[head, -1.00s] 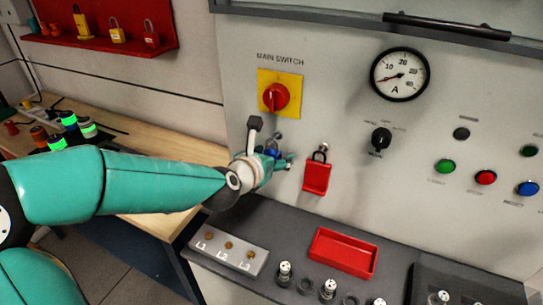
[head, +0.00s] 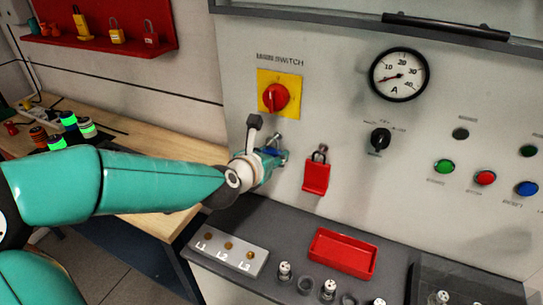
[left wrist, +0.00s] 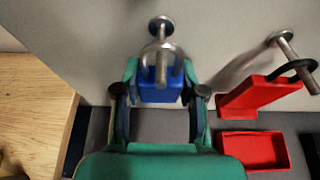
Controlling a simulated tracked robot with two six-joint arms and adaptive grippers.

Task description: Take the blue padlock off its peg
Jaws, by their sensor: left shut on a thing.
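The blue padlock (left wrist: 160,88) hangs by its grey shackle (left wrist: 147,57) from a metal peg (left wrist: 161,27) on the panel, the shackle still around the peg. In the head view the padlock (head: 271,151) is mostly hidden by my left gripper (head: 276,160). In the left wrist view my left gripper (left wrist: 160,98) has one finger on each side of the padlock's body and is shut on it. My right gripper is out of view.
A red tag-like piece (head: 317,178) hangs by a black loop on a peg just to the right. Below are a counter with a red tray (head: 342,253) and a terminal block (head: 230,252). The main switch (head: 276,97) is above.

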